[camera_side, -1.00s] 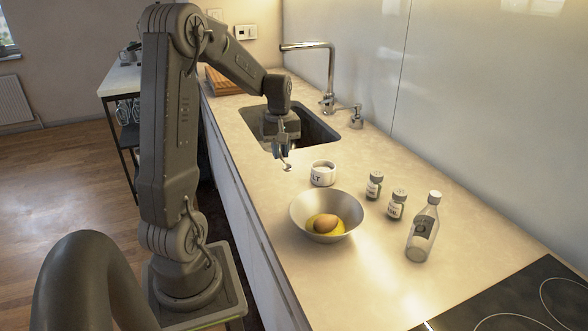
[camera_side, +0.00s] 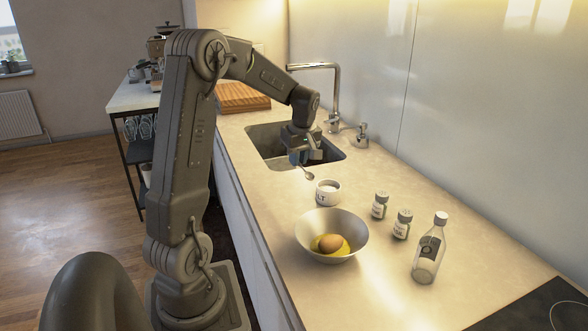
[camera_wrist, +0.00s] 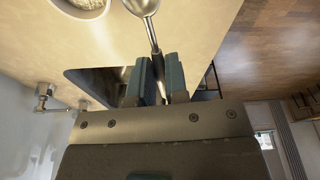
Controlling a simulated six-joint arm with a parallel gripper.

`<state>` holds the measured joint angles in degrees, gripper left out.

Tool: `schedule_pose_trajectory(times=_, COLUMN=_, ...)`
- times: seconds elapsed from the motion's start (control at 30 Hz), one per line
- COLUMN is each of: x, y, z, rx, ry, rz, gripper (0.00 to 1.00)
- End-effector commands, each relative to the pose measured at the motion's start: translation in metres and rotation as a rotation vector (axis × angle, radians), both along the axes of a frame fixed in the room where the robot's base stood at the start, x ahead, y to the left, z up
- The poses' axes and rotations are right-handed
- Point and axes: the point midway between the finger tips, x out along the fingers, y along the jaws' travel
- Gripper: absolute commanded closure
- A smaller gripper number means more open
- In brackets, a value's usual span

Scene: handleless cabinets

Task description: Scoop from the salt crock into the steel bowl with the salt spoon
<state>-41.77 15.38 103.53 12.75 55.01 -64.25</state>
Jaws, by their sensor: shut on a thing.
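My gripper (camera_side: 301,158) is shut on the salt spoon (camera_side: 309,175) above the counter edge of the sink. In the wrist view the spoon (camera_wrist: 143,6) sticks out from between the two blue-grey fingers (camera_wrist: 158,80), its bowl end at the top edge. The white salt crock (camera_side: 328,193) stands on the counter, just right of and below the spoon, apart from it. Its pale, salt-like contents show in the wrist view, where the crock (camera_wrist: 84,12) is cut by the top edge. The steel bowl (camera_side: 307,232) stands nearer the camera and holds a brown egg (camera_side: 329,243) and yellow liquid.
Two small shakers (camera_side: 380,205) (camera_side: 402,224) and a glass bottle (camera_side: 430,249) stand right of the bowl. The sink (camera_side: 268,143) with its faucet (camera_side: 335,95) is behind. A dark hob (camera_side: 530,308) is at lower right.

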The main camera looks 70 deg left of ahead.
Motion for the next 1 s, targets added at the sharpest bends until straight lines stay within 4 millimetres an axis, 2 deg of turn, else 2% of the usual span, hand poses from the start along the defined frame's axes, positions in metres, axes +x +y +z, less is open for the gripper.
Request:
schedule_pose_trajectory(times=0.03, x=0.011, y=0.002, z=0.003, rx=0.038, ry=0.006, rz=0.04, gripper=1.0)
schedule_pose_trajectory(times=0.23, x=0.041, y=0.01, z=0.019, rx=0.174, ry=0.05, rz=0.234, gripper=1.0)
schedule_pose_trajectory(times=0.5, x=0.058, y=0.014, z=0.029, rx=0.25, ry=0.087, rz=0.354, gripper=1.0)
schedule_pose_trajectory(times=0.67, x=0.059, y=0.012, z=0.023, rx=0.273, ry=0.101, rz=0.36, gripper=1.0)
schedule_pose_trajectory(times=1.0, x=0.063, y=0.006, z=-0.004, rx=0.368, ry=0.134, rz=0.355, gripper=1.0)
